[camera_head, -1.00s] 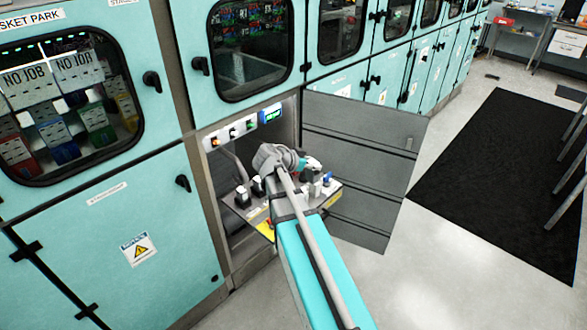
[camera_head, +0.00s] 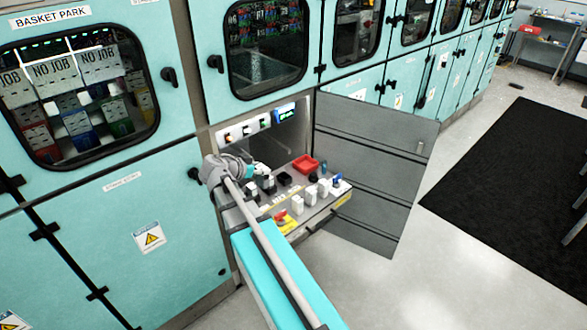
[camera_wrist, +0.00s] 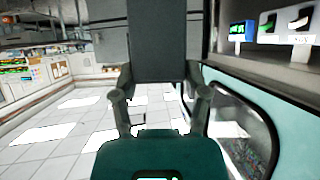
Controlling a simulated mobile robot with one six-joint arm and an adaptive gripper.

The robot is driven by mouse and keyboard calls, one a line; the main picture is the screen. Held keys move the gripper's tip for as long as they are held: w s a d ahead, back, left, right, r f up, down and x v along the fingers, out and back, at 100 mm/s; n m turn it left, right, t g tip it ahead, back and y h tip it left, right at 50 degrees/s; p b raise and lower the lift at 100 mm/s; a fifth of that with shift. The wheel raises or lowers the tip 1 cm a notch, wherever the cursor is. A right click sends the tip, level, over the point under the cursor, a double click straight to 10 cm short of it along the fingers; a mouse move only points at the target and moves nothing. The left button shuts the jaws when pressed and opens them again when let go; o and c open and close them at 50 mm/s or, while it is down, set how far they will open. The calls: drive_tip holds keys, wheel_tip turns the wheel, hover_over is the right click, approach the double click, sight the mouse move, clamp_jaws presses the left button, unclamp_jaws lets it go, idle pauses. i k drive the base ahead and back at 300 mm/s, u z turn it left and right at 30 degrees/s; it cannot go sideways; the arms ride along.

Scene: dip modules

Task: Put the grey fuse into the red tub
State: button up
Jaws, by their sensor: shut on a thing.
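The red tub (camera_head: 305,163) sits at the back of the pull-out shelf in the open cabinet bay, in the head view. My gripper (camera_head: 260,169) is to its left, over the shelf's left part and apart from the tub. In the wrist view my gripper (camera_wrist: 158,92) is shut on a grey block, the grey fuse (camera_wrist: 157,40), which stands out beyond the fingers. In the head view I cannot clearly make out the held fuse among the blocks behind my wrist. The tub is not in the wrist view.
The shelf also bears a black block (camera_head: 285,178), white blocks (camera_head: 297,205), a blue-topped piece (camera_head: 337,179) and a red knob (camera_head: 281,216) on a yellow plate. The grey door (camera_head: 375,170) stands open on the right. A cabinet wall (camera_head: 130,230) is at left.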

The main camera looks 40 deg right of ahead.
sight(306, 166)
drive_tip(key=u, duration=0.3)
drive_tip(key=i, duration=0.15)
drive_tip(key=u, duration=2.85)
drive_tip(key=k, duration=1.1)
